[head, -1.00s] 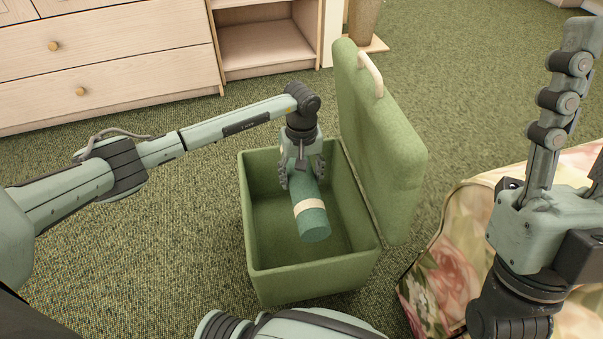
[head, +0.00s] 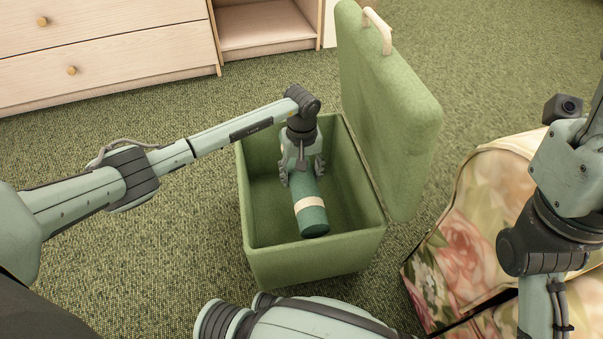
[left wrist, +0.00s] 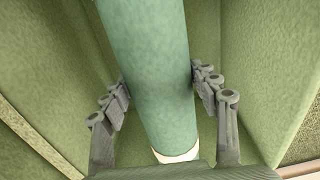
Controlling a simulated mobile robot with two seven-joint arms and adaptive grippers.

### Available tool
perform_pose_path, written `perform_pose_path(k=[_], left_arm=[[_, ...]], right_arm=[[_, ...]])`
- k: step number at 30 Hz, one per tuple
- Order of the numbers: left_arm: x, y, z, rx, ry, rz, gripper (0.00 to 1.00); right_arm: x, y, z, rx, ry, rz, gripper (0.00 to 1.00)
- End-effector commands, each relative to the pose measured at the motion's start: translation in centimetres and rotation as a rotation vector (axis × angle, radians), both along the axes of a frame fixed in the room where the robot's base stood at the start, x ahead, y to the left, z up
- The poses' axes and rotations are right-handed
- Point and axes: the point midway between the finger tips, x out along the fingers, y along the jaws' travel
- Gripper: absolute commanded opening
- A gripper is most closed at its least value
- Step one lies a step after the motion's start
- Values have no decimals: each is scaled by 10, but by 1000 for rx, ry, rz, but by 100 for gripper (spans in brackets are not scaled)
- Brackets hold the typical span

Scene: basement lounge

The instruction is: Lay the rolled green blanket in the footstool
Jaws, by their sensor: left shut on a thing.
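The rolled green blanket (head: 309,195) is a teal-green cylinder with a cream band, inside the open green footstool (head: 315,262). My left gripper (head: 302,178) reaches down into the footstool and is shut on the blanket's far part. The banded end points toward me. In the left wrist view, the blanket (left wrist: 152,70) runs between the two fingers of the left gripper (left wrist: 160,88). I cannot tell whether the blanket touches the footstool's floor. My right gripper (head: 575,160) is at the right edge, its fingers cut off by the frame.
The footstool's lid (head: 390,110) stands open on the right side, with a pale handle (head: 378,30). A floral upholstered seat (head: 470,230) is at the right. A pale wooden drawer cabinet (head: 110,50) stands behind. The carpet (head: 180,240) left of the footstool is clear.

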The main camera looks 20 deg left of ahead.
Motion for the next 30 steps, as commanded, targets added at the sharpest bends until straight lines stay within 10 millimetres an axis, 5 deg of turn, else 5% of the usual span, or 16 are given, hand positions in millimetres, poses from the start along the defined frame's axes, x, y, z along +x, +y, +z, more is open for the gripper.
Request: perform_pose_path(k=[5,6,11,23,30], left_arm=[[0,0,1,0,-1,0,22],[0,0,1,0,-1,0,63],[0,0,1,-1,0,0,83],[0,0,5,0,-1,0,84],[2,0,46,1,-5,-1,84]], right_arm=[[0,0,0,0,0,0,40],[0,0,0,0,0,0,40],[0,0,0,0,1,-1,40],[-1,0,1,1,-2,0,40],[0,0,1,0,-1,0,40]])
